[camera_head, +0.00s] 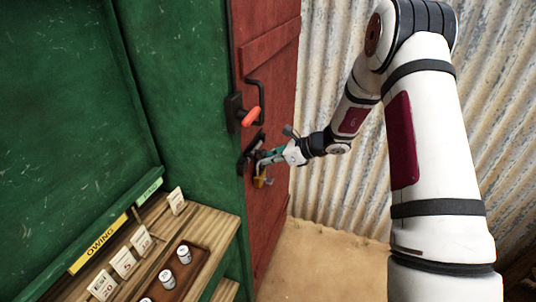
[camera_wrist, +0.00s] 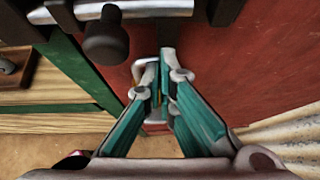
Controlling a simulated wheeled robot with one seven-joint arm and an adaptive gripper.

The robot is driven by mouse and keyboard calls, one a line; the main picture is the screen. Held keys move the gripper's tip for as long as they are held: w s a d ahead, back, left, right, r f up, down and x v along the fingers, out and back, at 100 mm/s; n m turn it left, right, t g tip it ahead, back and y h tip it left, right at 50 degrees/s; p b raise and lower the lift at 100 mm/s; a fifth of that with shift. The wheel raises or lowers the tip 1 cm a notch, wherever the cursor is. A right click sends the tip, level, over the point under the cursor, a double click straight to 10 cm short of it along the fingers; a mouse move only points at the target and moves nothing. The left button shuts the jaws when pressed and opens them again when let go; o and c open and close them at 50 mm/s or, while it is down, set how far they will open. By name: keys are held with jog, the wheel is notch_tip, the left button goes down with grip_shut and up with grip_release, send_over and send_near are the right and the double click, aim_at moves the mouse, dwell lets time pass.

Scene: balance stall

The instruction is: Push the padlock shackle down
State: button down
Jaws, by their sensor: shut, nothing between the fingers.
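The padlock (camera_head: 259,182) is a small brass-coloured body hanging at the edge of the red door, just below my gripper (camera_head: 264,158). In the wrist view my gripper (camera_wrist: 161,72) has its teal fingers brought together and empty at the tips. A pale curved shackle (camera_wrist: 138,67) shows just left of the fingertips. The padlock body is largely hidden behind the fingers in the wrist view. I cannot tell whether the fingers touch the shackle or how far it stands out of the body.
The red door (camera_head: 275,90) carries a black handle with an orange-red grip (camera_head: 251,117) above the padlock. A dark bolt knob (camera_wrist: 106,38) is close to the left of my fingers. A green stall with a wooden counter (camera_head: 212,232) and price cards stands left. Corrugated wall is right.

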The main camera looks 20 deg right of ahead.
dwell(0.3)
jog(key=shift+s+d+r, duration=0.15)
jog(key=shift+s+r, duration=0.05)
jog(key=v, duration=1.3)
jog(key=s+a+r+n+g+h, duration=0.35)
jog(key=s+a+r+n, duration=0.65)
jog(key=s+r+n, duration=0.35)
jog(key=s+d+r+n+t+h, duration=0.1)
jog(key=s+r+n+h, duration=0.1)
jog(key=s+n, duration=0.4)
jog(key=s+d+r+n+t+h, duration=0.1)
jog(key=s+r+n+h, duration=0.2)
jog(key=s+n, duration=0.3)
jog(key=s+r, duration=0.1)
jog(key=s, duration=0.4)
jog(key=shift+s+d, duration=0.2)
jog(key=shift+s, duration=0.15)
